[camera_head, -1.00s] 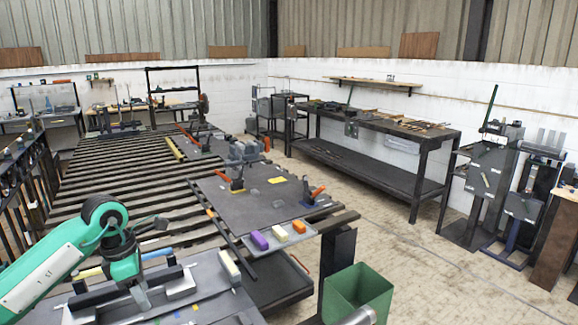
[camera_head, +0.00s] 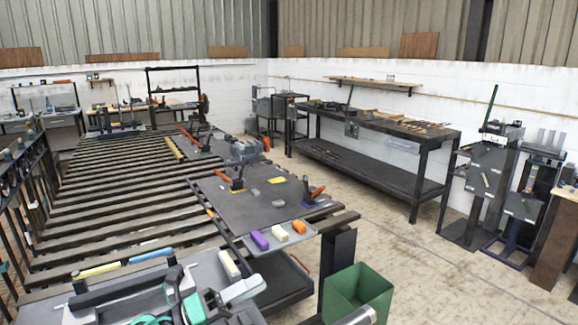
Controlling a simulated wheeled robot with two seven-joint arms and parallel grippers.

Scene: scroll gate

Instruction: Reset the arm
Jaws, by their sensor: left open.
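My left arm shows only in part at the bottom edge, as green, black and pale grey pieces. My left gripper (camera_head: 240,291) is low over the near grey work board (camera_head: 205,268), beside a dark bar-shaped fixture (camera_head: 120,289). The gripper is open, and I see nothing held in it. The exact gap between its fingers is hard to make out.
A slatted bench (camera_head: 120,215) runs away from me. A dark plate (camera_head: 255,195) carries orange-handled clamps. A small tray (camera_head: 282,240) holds purple, cream and orange blocks. A green bin (camera_head: 357,290) stands at the lower right. Open floor lies right of it.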

